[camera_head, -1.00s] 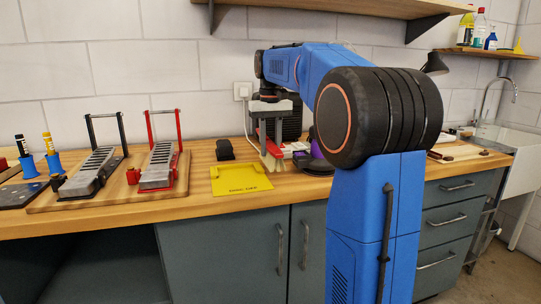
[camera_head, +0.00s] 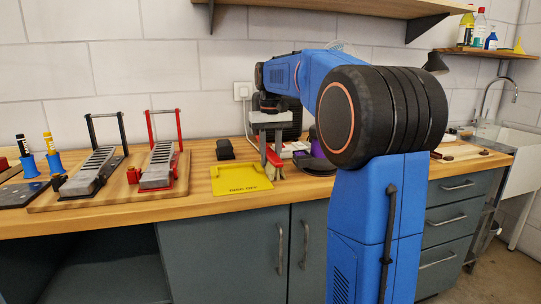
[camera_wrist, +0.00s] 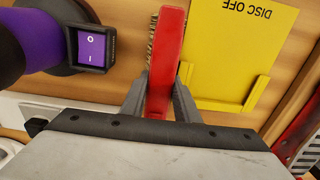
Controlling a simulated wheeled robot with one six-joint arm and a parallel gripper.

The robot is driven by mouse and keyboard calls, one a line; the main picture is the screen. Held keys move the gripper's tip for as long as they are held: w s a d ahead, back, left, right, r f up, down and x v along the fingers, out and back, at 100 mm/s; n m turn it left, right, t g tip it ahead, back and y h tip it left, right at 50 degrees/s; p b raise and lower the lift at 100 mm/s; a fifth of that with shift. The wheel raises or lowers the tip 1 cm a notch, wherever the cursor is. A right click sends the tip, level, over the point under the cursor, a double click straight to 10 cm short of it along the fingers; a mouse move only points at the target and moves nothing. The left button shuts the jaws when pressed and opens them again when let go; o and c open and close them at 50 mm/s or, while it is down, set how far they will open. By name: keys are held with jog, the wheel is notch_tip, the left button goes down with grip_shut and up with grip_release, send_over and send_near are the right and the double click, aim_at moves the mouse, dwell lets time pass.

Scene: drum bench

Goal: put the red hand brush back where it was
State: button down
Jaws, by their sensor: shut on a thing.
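The red hand brush (camera_head: 273,157) is in my gripper (camera_head: 268,138), which is shut on it just right of the yellow plate (camera_head: 226,184) on the bench. In the head view its pale bristles hang low by the bench top; I cannot tell whether they touch it. In the wrist view the red brush (camera_wrist: 170,45) sits between the fingers of my gripper (camera_wrist: 160,95), with bristles along its left side. The yellow plate (camera_wrist: 235,60), marked "DISC OFF", lies close to its right in that view.
A purple thing with a dark base (camera_head: 316,166) stands right of the brush; in the wrist view a switch (camera_wrist: 91,48) shows beside it. A black block (camera_head: 225,149) lies behind the plate. Two metal tools with upright handles (camera_head: 94,170) (camera_head: 160,165) stand on a wooden board to the left.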

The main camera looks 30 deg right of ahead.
jog(key=c, duration=1.4)
grip_release()
jog(key=shift+f, duration=0.4)
jog(key=shift+o, duration=0.2)
notch_tip(320, 180, up, 14)
jog(key=shift+f, duration=0.25)
jog(key=s+a+f+n+t, duration=0.1)
jog(key=s+a+f, duration=0.4)
jog(key=s+f, duration=0.5)
jog(key=s+a+f+n+t, duration=0.1)
jog(key=s+a+f+t, duration=0.1)
jog(key=s+a+f, duration=0.4)
jog(key=s+a+f+n+t, duration=0.1)
jog(key=s+a+f, duration=0.4)
jog(key=s+f, duration=1)
jog(key=shift+s+a+f+t, duration=0.15)
jog(key=shift+s+f+t, duration=0.15)
jog(key=shift+s, duration=0.2)
